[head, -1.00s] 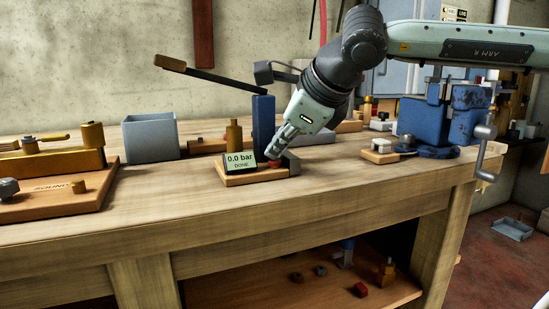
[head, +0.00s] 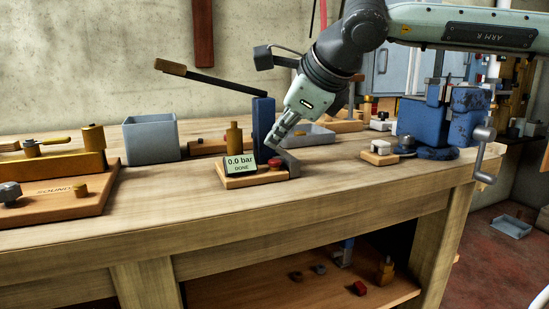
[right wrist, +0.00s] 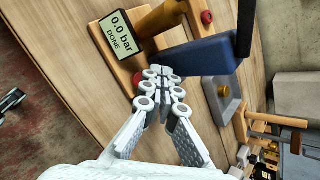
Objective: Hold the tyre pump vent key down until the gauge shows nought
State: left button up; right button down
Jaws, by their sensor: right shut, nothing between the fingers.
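The tyre pump stands on a wooden base (head: 235,182) with a blue upright (head: 263,122) and a long dark lever (head: 212,80) raised to the left. Its gauge (head: 240,163) reads 0.0 bar and DONE; the same reading shows in the right wrist view (right wrist: 119,36). The red vent key (head: 276,163) is on the base right of the gauge. My right gripper (head: 272,144) is shut and empty, its tips just above the red key and seemingly apart from it. In the wrist view the key (right wrist: 138,78) is partly hidden beside the fingertips (right wrist: 158,74). My left gripper is out of view.
A grey open box (head: 151,137) stands left of the pump. A brass fixture on a board (head: 60,205) is farther left. A blue vice (head: 440,115) stands at the right. The bench front is clear.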

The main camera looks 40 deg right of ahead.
aim_at(264, 129)
notch_tip(264, 129, up, 4)
jog(key=shift+r+p, duration=0.15)
jog(key=shift+p, duration=0.95)
